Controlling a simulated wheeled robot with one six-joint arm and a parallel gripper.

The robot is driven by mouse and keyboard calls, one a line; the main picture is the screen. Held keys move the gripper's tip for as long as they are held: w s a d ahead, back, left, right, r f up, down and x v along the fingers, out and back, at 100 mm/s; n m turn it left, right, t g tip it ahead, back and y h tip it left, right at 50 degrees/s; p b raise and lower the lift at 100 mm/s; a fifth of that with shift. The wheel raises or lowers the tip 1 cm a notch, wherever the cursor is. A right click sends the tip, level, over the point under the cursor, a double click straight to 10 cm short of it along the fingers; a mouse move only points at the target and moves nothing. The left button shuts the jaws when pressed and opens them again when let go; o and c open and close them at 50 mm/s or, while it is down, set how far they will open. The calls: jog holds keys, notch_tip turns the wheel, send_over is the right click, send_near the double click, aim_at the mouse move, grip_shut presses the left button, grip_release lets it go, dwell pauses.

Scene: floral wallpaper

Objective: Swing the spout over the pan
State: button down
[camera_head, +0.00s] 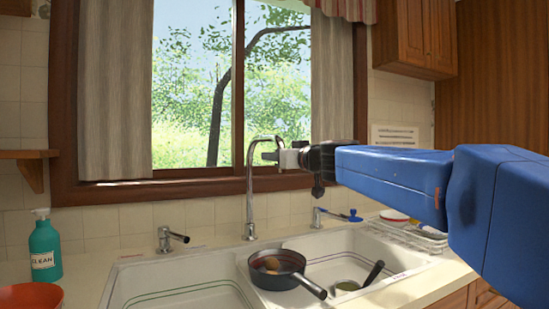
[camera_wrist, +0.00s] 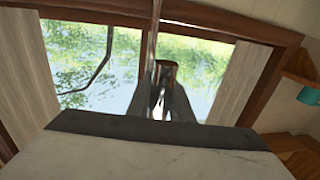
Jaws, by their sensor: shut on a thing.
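The chrome spout (camera_head: 250,190) rises from the counter behind the sink and curves over at its top, its end toward the right. My gripper (camera_head: 276,154) is shut on the spout's end, in front of the window. In the wrist view my gripper's fingers (camera_wrist: 168,112) close around the chrome spout end (camera_wrist: 166,72); the upright pipe shows behind it. The dark pan (camera_head: 291,262) sits lower down by the divider between the two basins, right of the spout's base. Its handle points to the lower right, and something brown lies in it.
Tap handles stand left (camera_head: 172,238) and right (camera_head: 320,215) of the spout. The right basin holds a cup (camera_head: 347,287) and a dark-handled utensil (camera_head: 374,273). A green soap bottle (camera_head: 45,248) and red bowl (camera_head: 30,297) stand at left. A dish rack (camera_head: 415,235) is at right.

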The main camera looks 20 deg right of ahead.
jog(key=c, duration=1.6)
grip_release()
jog(key=v, duration=1.7)
jog(key=shift+s, duration=0.2)
